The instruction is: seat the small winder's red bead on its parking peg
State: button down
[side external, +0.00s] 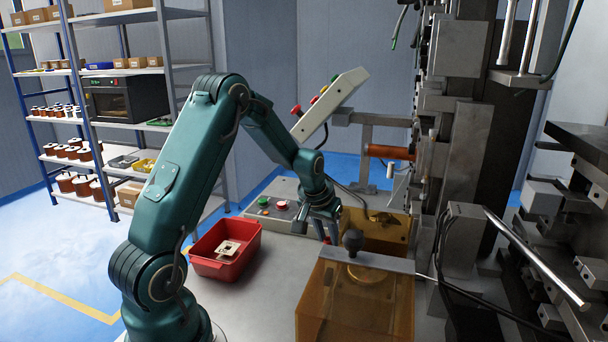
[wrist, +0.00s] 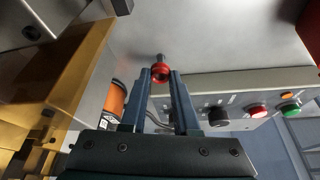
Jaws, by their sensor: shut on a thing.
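The red bead (wrist: 160,73) is between the tips of my gripper (wrist: 160,76) in the wrist view, and the two blue-grey fingers are shut on it. A short dark stub (wrist: 160,58) shows just beyond the bead; I cannot tell whether it is the parking peg or whether the bead touches it. In the side view my gripper (side external: 327,238) points down between the control box and the amber guard, and the bead cannot be made out there. An orange wound spool (wrist: 115,98) is left of the fingers in the wrist view.
The amber guard (side external: 340,300) with a black knob (side external: 352,240) stands close on the right. The control box (side external: 275,205) is behind. A red bin (side external: 243,265) holding a pale square part (side external: 229,249) is left. Bare bench (side external: 265,310) lies in front.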

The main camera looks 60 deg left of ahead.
jog(key=shift+f, duration=0.2)
jog(key=shift+f, duration=0.4)
jog(key=shift+f, duration=0.1)
jog(key=shift+f, duration=0.35)
jog(key=shift+f, duration=0.1)
jog(key=c, duration=0.6)
grip_release()
